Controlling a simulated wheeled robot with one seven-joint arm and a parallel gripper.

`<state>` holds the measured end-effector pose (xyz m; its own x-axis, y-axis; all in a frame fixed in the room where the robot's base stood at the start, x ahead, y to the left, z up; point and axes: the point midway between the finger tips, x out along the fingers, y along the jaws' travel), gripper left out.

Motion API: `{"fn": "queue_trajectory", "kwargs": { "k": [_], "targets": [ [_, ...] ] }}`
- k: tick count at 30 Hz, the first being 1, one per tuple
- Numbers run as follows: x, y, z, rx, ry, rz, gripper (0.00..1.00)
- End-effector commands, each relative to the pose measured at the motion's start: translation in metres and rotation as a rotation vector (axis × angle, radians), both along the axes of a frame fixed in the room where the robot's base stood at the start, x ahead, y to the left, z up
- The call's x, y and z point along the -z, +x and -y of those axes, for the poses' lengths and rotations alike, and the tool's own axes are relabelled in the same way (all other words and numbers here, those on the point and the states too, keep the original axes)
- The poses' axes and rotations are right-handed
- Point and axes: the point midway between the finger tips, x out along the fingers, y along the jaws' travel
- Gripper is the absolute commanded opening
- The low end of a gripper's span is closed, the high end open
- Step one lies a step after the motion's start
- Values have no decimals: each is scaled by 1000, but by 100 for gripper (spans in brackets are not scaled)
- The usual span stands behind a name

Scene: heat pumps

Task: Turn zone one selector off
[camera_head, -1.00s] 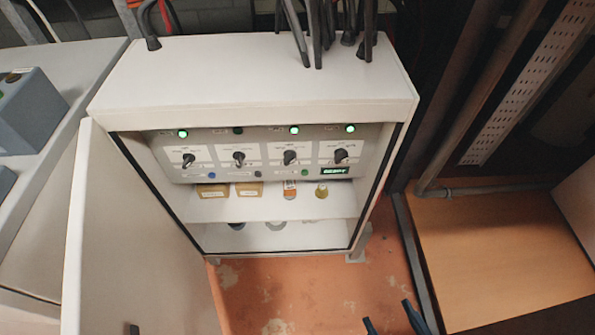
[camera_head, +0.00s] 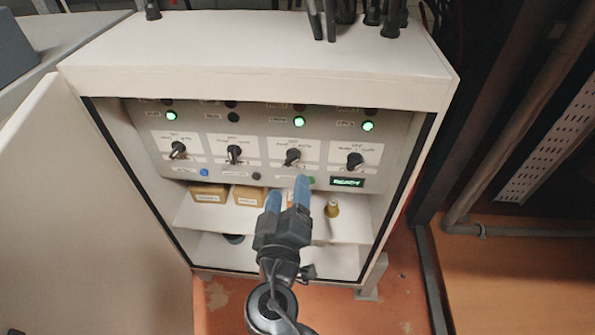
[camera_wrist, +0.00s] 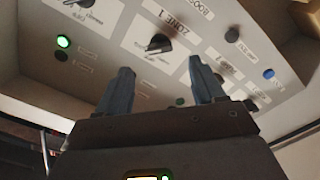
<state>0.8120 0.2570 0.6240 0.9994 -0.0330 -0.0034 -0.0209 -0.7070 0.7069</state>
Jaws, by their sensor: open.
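In the wrist view, a black rotary selector (camera_wrist: 158,44) sits on a white plate whose upside-down label reads ZONE 1. Its handle is slanted. In the head view, the label texts are too small to read; the third selector from the left (camera_head: 292,157) is the one just above my fingertips, with a lit green lamp (camera_head: 299,121) above it. My gripper (camera_head: 288,188) is open and empty, its two blue-grey fingers pointing at the panel just below that selector. In the wrist view, my gripper (camera_wrist: 162,80) has its fingers apart, with the selector beyond the gap, not between them.
Other selectors stand close on both sides, on the left (camera_head: 234,154) and right (camera_head: 355,162). A shelf (camera_head: 190,212) below holds small boxes (camera_head: 208,194) and a brass-coloured part (camera_head: 332,209). The cabinet top (camera_head: 260,50) overhangs the panel; the open door (camera_head: 75,200) stands at left.

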Motion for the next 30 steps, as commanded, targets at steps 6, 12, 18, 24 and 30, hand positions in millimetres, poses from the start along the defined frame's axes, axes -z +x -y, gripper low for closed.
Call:
{"fn": "queue_trajectory", "kwargs": {
  "k": [6,12,18,24,30],
  "targets": [
    [-2,21,-1,3,-1,6,68],
    [-1,53,1,3,0,4,68],
    [-1,73,2,2,0,4,68],
    [-1,79,2,1,0,4,68],
    [-1,78,2,1,0,4,64]
  ]
}}
